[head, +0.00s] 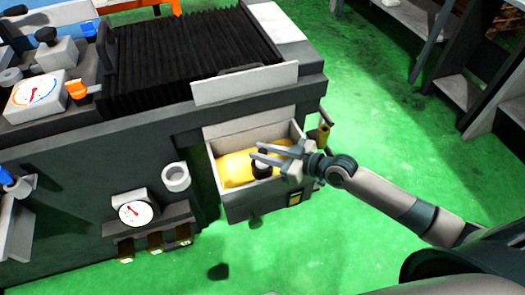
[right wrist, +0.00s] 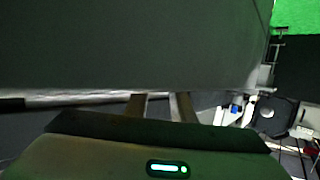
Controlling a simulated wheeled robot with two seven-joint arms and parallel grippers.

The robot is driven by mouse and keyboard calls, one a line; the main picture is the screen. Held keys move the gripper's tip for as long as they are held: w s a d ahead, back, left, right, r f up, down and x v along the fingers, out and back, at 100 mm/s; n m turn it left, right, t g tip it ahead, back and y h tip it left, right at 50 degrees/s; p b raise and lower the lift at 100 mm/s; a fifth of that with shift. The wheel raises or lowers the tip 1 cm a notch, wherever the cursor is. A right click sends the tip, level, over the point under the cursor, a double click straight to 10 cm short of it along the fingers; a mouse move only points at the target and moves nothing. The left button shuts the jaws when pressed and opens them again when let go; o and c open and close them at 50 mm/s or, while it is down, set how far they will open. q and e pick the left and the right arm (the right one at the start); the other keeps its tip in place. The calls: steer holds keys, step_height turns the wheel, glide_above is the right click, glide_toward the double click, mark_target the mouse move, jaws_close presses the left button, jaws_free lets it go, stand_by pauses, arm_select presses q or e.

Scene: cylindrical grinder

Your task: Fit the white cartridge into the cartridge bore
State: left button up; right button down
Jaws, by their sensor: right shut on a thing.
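My right gripper (head: 262,153) reaches in from the right over an open grey box (head: 250,206) on the machine's front. Its fingers point left and are shut on a small dark knob-like piece (head: 262,169), seen against the yellow contents of the box. Much of this piece is hidden, and I cannot tell whether it belongs to the white cartridge. A short white cylinder with a round opening (head: 176,177) sits left of the box, apart from my gripper. I cannot tell whether it is the cartridge or its bore. The right wrist view shows two finger tips (right wrist: 160,106) below a large dark surface. My left gripper is not in view.
The dark machine body (head: 70,215) fills the left, with a black bellows (head: 190,48) on top. A dial gauge (head: 135,212) is under the white cylinder. A yellow-brown handle (head: 323,135) stands by the box's right side. Green floor is open on the right.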

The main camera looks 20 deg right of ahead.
steer(key=shift+f+b, duration=0.8)
steer(key=shift+f, duration=0.2)
steer(key=c, duration=1.4)
jaws_free()
steer(key=shift+c, duration=0.2)
steer(key=v, duration=1.7)
steer(key=shift+s+b, duration=0.2)
steer(key=shift+b, duration=0.2)
steer(key=shift+d+r, duration=0.1)
